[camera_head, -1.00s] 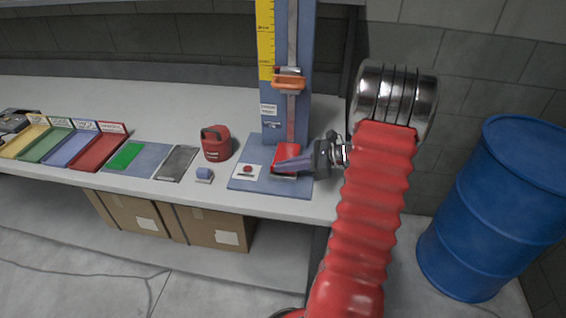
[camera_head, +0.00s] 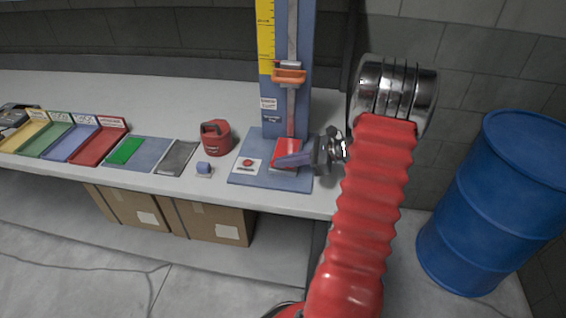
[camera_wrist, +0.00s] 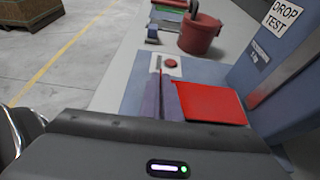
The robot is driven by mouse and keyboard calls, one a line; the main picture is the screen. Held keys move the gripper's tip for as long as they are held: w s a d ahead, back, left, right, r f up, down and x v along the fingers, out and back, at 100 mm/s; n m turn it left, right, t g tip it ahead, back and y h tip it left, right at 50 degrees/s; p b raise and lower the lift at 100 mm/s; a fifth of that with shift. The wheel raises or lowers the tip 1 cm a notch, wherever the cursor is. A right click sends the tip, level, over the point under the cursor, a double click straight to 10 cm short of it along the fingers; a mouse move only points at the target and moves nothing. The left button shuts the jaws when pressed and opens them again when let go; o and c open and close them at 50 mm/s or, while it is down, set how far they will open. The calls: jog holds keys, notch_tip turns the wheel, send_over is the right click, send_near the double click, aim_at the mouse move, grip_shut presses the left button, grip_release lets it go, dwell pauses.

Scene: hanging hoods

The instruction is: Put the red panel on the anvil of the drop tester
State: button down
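The red panel (camera_head: 287,147) lies roughly flat over the anvil block (camera_head: 284,170) at the foot of the drop tester (camera_head: 273,120). It also shows in the wrist view (camera_wrist: 212,104), just right of the fingers. My gripper (camera_head: 282,160) reaches in from the right, its fingers close together at the panel's near side. In the wrist view the fingers (camera_wrist: 163,98) stand with a thin red strip between them, apparently the panel's edge. The panel hides most of the anvil's top, so full contact cannot be judged.
An orange-handled carriage (camera_head: 289,77) sits above on the column. A red button plate (camera_head: 247,166) is left of the anvil. A red canister (camera_head: 216,138), a small blue block (camera_head: 204,168), a grey pad (camera_head: 177,157) and coloured trays (camera_head: 97,146) stand further left. A blue barrel (camera_head: 495,205) is right.

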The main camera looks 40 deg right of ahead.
jog(key=shift+f, duration=0.35)
jog(key=c, duration=2.5)
grip_release()
jog(key=o, duration=0.6)
jog(key=v, duration=1.3)
jog(key=shift+s+d, duration=0.3)
jog(key=shift+d, duration=0.05)
